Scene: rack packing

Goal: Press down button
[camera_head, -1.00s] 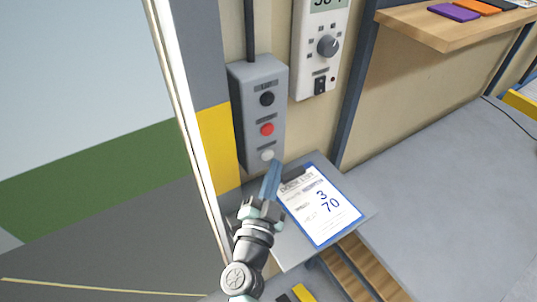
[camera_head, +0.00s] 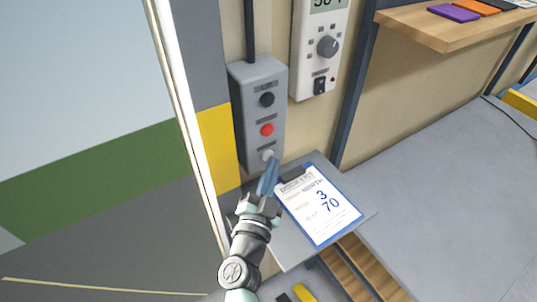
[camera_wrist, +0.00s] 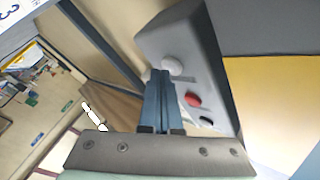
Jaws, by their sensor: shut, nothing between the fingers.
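A grey control box (camera_head: 258,112) is fixed to the wall, with a black button (camera_head: 267,99) at the top, a red button (camera_head: 267,129) in the middle and a white button (camera_head: 267,154) at the bottom. My gripper (camera_head: 273,160) has its blue fingers together, with nothing held. Its tips are at the lower edge of the white button and partly cover it. In the wrist view the fingertips (camera_wrist: 160,74) overlap the edge of the white button (camera_wrist: 173,64), and the red button (camera_wrist: 193,99) is farther right. Contact cannot be told.
A clipboard (camera_head: 321,208) with a paper lies on a small grey shelf (camera_head: 285,250) right of my arm. A white panel (camera_head: 318,60) with a dial hangs right of the box. A pale door-frame post (camera_head: 185,120) stands to its left.

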